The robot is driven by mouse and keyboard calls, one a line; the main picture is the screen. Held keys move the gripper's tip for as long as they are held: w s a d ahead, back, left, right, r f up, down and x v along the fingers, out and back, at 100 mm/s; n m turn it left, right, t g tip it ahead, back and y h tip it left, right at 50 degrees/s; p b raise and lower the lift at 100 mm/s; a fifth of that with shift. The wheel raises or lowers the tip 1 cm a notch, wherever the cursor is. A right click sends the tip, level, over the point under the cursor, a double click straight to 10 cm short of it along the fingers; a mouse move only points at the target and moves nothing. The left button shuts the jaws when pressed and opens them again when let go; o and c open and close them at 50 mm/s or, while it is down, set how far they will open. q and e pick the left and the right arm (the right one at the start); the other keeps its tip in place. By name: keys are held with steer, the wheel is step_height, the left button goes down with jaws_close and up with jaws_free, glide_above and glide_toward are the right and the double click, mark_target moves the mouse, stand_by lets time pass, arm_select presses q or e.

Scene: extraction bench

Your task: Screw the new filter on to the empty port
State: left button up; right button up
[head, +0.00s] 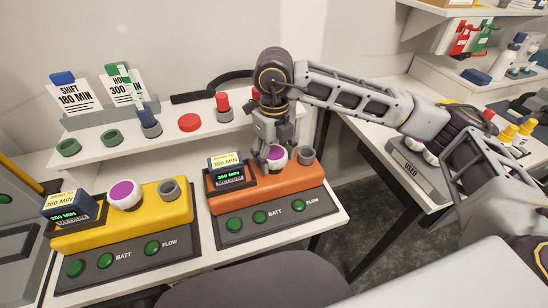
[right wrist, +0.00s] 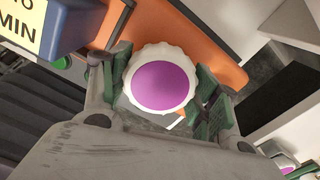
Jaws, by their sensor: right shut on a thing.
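The filter (head: 277,154), a white scalloped cap with a purple top, is at the orange unit (head: 265,183), beside its grey open port (head: 305,156). My right gripper (head: 269,160) points down at it. In the right wrist view the filter (right wrist: 160,86) sits between the green-padded fingers of my right gripper (right wrist: 158,95), which is shut on it. I cannot tell whether the filter is seated or just above the unit, as its underside is hidden. My left gripper is not in view.
A yellow unit (head: 75,239) on the left carries another purple-topped filter (head: 125,194) and a grey open port (head: 169,188). Behind is a shelf (head: 105,146) with coloured caps and time cards. A tray marked USED (head: 411,168) stands on the right bench.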

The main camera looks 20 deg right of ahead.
steer(key=shift+m, duration=2.5)
steer(key=shift+f+m+b, duration=0.1)
steer(key=shift+m+b, duration=0.2)
steer(key=shift+m, duration=4.6)
steer(key=shift+m+p, duration=0.4)
steer(key=shift+m, duration=2)
steer(key=o, duration=1.2)
